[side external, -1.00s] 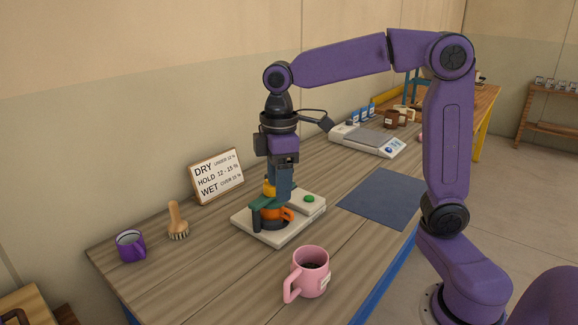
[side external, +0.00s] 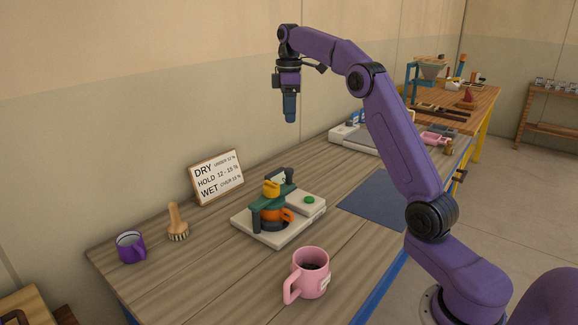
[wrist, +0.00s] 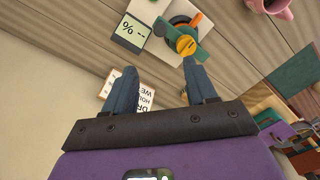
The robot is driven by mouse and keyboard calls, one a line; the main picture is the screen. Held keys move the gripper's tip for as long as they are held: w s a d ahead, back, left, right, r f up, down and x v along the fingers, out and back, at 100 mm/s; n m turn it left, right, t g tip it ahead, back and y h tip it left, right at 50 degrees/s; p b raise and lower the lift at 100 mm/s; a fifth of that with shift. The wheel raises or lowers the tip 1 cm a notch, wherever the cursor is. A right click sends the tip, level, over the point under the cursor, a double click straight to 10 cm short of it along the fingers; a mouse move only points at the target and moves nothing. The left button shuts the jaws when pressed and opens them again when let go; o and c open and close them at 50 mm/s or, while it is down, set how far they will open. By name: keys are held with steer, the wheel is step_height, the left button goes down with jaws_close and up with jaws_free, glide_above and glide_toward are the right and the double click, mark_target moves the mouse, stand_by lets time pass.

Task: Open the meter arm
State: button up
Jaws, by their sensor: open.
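The meter (side external: 262,236) is a pale flat base with a green button (side external: 309,200) and a small screen, which reads "% --" in the wrist view (wrist: 130,33). My gripper (side external: 290,120) is open and empty, pointing down high above the bench behind the meter. Both fingers show apart in the wrist view (wrist: 161,68).
A pink mug (side external: 311,272) stands in front of the meter. A purple mug (side external: 130,247), a brush (side external: 177,222) and a DRY/HOLD/WET sign (side external: 217,178) stand left. A blue mat (side external: 378,199) lies right, with a scale (side external: 350,140) behind it.

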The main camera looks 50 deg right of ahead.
mark_target(289, 169)
step_height(289, 169, down, 17)
steer(key=shift+f, duration=0.15)
stand_by(0.6)
jaws_close()
